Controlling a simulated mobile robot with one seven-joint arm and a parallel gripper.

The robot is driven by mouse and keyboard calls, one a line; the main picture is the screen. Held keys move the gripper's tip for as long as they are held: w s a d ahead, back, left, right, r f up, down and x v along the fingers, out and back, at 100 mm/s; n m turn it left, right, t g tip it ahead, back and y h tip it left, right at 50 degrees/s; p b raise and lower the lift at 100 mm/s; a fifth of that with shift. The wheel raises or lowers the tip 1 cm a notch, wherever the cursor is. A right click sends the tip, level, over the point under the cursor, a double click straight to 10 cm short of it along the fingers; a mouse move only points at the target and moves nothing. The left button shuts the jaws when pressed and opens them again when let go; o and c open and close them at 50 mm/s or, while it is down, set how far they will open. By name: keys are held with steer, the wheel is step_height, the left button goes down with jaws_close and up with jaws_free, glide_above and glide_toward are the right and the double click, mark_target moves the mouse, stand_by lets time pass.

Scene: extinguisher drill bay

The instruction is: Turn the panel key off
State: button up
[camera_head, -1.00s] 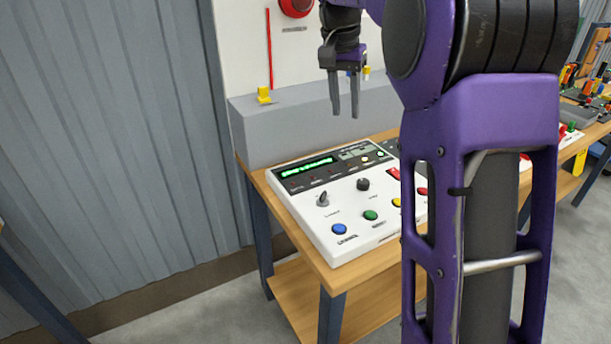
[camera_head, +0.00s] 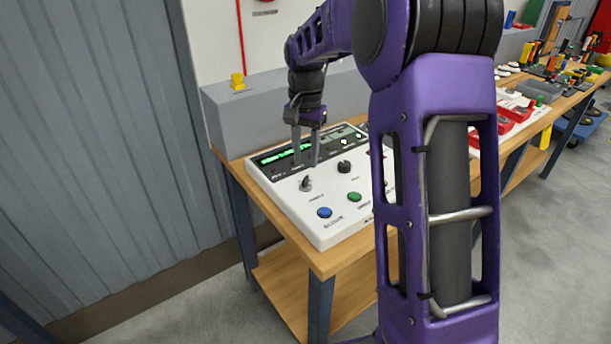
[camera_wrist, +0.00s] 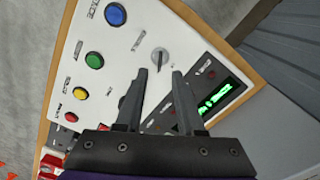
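The control panel (camera_head: 333,222) is a white sloped box on a wooden bench, with a dark strip and a lit green display (camera_head: 285,154). The panel key (camera_head: 306,184) is a small grey key switch on its white face; it also shows in the wrist view (camera_wrist: 158,61), just beyond the fingertips. A black knob (camera_head: 344,167) sits to its right. My gripper (camera_head: 304,163) points down above the panel, close to the key. In the wrist view my gripper (camera_wrist: 159,72) has its two fingers apart with nothing between them. I cannot tell the key's setting.
Blue (camera_head: 325,212) and green (camera_head: 354,197) buttons lie in front of the key, with yellow and red ones beyond in the wrist view. A grey ledge (camera_head: 262,110) stands behind the panel. My arm hides the panel's right part.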

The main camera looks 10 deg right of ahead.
mark_target(306, 177)
steer(key=shift+f, duration=2.75)
jaws_close()
